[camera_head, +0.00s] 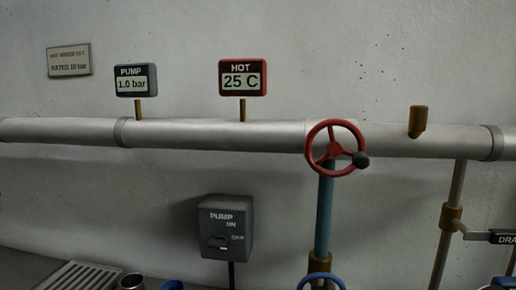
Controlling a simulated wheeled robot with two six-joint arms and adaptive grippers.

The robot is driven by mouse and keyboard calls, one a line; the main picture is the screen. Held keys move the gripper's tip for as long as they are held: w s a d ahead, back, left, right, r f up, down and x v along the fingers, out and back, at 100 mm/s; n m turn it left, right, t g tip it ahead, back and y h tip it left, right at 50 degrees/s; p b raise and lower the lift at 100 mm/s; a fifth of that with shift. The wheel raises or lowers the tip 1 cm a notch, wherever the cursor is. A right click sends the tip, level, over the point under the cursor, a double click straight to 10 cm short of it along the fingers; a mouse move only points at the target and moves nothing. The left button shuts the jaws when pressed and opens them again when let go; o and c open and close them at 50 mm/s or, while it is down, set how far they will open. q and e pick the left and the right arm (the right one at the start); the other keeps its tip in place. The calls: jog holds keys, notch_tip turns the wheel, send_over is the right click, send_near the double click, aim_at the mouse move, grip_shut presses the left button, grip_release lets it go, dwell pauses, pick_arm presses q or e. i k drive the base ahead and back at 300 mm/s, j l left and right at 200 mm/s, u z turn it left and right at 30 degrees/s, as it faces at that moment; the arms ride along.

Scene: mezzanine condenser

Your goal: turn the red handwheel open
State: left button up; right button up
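The red handwheel (318,133) is mounted in front of the horizontal silver pipe, right of the middle of the head view. How far the valve is turned cannot be told. Neither of my grippers shows in this view, and nothing touches the wheel.
A grey pump switch box (226,228) is on the wall. Signs read PUMP 1.0 bar (136,81) and HOT 25 C (243,78). A blue handwheel (321,281) is below. A grate (78,277) and metal cup (132,282) are lower left.

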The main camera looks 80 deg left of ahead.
aim_at(360, 161)
jog(key=u, duration=2)
jog(key=l+u, duration=0.1)
jog(key=l, duration=0.5)
